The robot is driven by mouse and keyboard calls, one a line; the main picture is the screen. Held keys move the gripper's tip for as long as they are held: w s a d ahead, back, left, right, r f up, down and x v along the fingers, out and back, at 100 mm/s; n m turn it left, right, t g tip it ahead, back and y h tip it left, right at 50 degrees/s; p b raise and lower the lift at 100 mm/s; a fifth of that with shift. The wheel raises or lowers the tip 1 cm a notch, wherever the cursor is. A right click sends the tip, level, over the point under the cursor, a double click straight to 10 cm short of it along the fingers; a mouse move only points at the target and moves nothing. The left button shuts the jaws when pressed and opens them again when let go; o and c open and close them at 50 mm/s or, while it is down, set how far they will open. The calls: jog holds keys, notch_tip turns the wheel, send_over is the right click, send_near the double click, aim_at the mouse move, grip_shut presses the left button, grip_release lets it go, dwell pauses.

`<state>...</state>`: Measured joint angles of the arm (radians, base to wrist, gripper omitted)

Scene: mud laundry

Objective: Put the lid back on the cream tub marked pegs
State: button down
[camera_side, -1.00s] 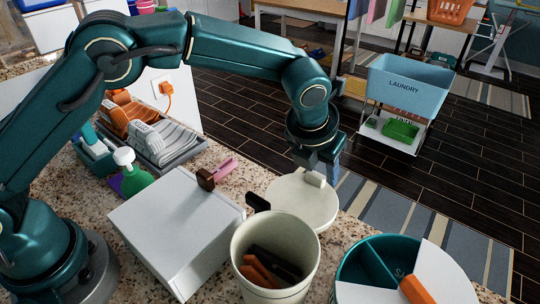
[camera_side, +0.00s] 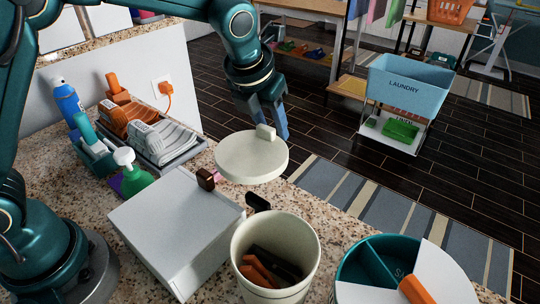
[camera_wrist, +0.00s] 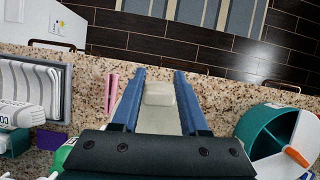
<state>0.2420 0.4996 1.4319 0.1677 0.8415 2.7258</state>
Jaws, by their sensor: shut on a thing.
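The round cream lid (camera_side: 250,162) has a small block handle (camera_side: 265,132) on top. My gripper (camera_side: 280,125) is shut on this handle and holds the lid above the counter, roughly level. In the wrist view the handle (camera_wrist: 160,93) sits between my two blue fingers (camera_wrist: 158,100). The cream tub (camera_side: 252,262) stands open and upright at the front of the counter, with orange and dark pegs (camera_side: 262,268) inside. The lid is above and behind the tub, apart from it. No marking on the tub can be read.
A teal divided round container (camera_side: 350,262) with an orange handle (camera_side: 415,291) is at the right. A grey tray (camera_side: 185,155) and green bottle (camera_side: 135,178) are behind left.

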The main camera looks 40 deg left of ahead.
aim_at(279, 161)
jog(key=shift+n+y, duration=0.4)
jog(key=shift+n, duration=0.5)
jog(key=s+d+r, duration=0.2)
jog(key=d, duration=0.1)
jog(key=s+d+r, duration=0.2)
jog(key=s, duration=0.1)
jog(key=shift+s+d+r, duration=0.1)
jog(key=shift+d+r, duration=0.25)
jog(key=shift+d, duration=0.05)
jog(key=s+d+r+m, duration=0.2)
jog(key=s+d+r, duration=0.2)
jog(key=s+d, duration=0.3)
notch_tip(279, 161, down, 6)
jog(key=d, duration=0.1)
jog(key=shift+w+f+h, duration=0.25)
jog(key=shift+h, duration=0.15)
jog(key=shift+f, duration=0.15)
dwell(0.5)
grip_release()
dwell(0.3)
notch_tip(279, 161, up, 7)
dwell(1.1)
